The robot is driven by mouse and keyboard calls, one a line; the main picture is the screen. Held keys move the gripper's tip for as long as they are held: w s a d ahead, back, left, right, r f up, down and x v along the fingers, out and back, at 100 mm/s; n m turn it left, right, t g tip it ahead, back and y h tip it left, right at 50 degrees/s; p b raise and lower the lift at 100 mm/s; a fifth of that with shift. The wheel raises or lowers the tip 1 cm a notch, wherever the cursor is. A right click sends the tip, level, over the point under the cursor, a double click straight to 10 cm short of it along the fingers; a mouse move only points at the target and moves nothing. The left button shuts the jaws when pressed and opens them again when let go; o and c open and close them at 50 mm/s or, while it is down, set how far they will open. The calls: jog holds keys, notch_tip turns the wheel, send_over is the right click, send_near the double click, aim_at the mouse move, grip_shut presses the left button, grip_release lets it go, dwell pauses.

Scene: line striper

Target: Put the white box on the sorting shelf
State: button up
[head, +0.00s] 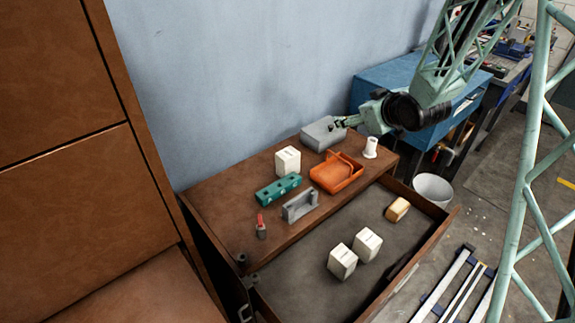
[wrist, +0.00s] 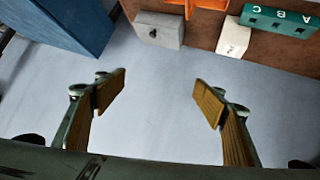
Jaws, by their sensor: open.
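A white box (head: 288,160) stands upright on the brown wooden top (head: 218,196); it also shows in the wrist view (wrist: 233,37). Two more white boxes, the nearer (head: 342,262) and the farther (head: 367,245), stand side by side in the open drawer below (head: 290,284). I cannot tell which surface is the sorting shelf. My gripper (head: 337,125) is near the wall, above the back of the top by the grey box. In the wrist view, its fingers (wrist: 158,92) are spread apart with nothing between them.
On the top are a grey box (head: 322,134), an orange tray (head: 322,178), a green lettered block (head: 278,190), a grey bracket (head: 300,206), a white spool (head: 371,148) and a red-handled tool (head: 261,228). A yellowish block (head: 397,209) lies in the drawer. A tall brown cabinet (head: 70,180) stands left.

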jog(key=w+a+f+n+y, duration=0.1)
jog(key=w+a+f+y, duration=0.2)
jog(key=f, duration=0.4)
jog(key=t+y+b, duration=0.2)
jog(key=y, duration=0.4)
send_near(288, 153)
jog(key=shift+s+d+n, duration=0.3)
jog(key=shift+s+d, duration=1)
jog(key=shift+d, duration=0.05)
jog(key=shift+w+a, duration=0.1)
jog(key=shift+x, duration=4.15)
jog(key=shift+w+a+f+b, duration=0.1)
jog(key=shift+f+b, duration=0.05)
jog(key=shift+b, duration=0.15)
jog(key=shift+b+x, duration=0.45)
jog(key=shift+x, duration=2)
